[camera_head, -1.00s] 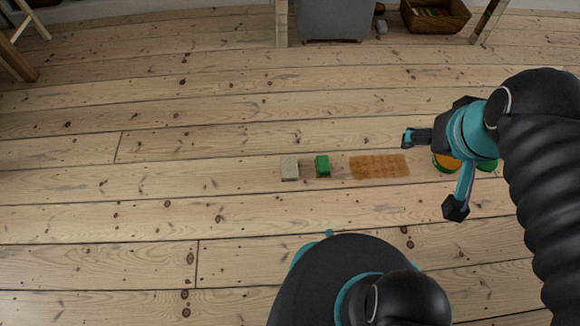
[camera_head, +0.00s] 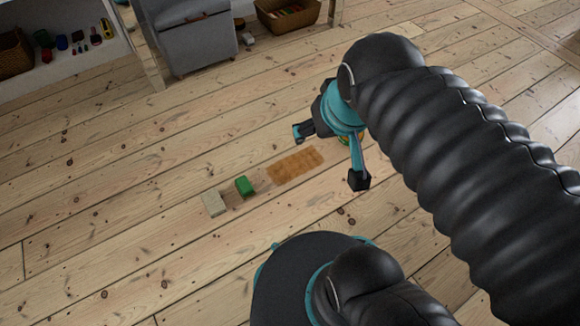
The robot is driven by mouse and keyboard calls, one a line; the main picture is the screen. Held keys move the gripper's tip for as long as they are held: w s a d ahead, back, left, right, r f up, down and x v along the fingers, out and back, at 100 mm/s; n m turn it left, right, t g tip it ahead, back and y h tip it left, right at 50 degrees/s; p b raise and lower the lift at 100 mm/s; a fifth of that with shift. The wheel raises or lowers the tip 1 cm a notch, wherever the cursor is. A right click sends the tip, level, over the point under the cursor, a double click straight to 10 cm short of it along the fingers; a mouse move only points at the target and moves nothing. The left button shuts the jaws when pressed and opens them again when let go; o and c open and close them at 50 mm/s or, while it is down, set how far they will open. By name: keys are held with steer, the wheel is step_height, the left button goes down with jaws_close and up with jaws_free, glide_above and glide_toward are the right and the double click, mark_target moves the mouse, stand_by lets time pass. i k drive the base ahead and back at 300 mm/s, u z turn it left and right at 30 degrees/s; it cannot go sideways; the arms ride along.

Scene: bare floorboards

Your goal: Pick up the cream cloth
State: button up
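A small cream, block-like piece (camera_head: 213,203) lies on the floorboards left of centre; it is the only cream thing I see that could be the cloth. A green block (camera_head: 245,186) lies just to its right, with a small gap between. A flat orange-brown patch (camera_head: 295,165) lies further right in the same row. My gripper (camera_head: 331,156) is open, its two fingers wide apart, over the right end of that row. It is well to the right of the cream piece and holds nothing that I can see.
A rounded, colourful thing (camera_head: 345,139) is mostly hidden behind my gripper. A grey cabinet (camera_head: 198,40), a wicker basket (camera_head: 287,17) and a white shelf (camera_head: 72,68) with small items stand at the back. The floor left of the cream piece is clear.

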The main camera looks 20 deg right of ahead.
mark_target(213, 202)
steer(key=z, duration=2.5)
steer(key=k, duration=0.45)
steer(key=u, duration=2.5)
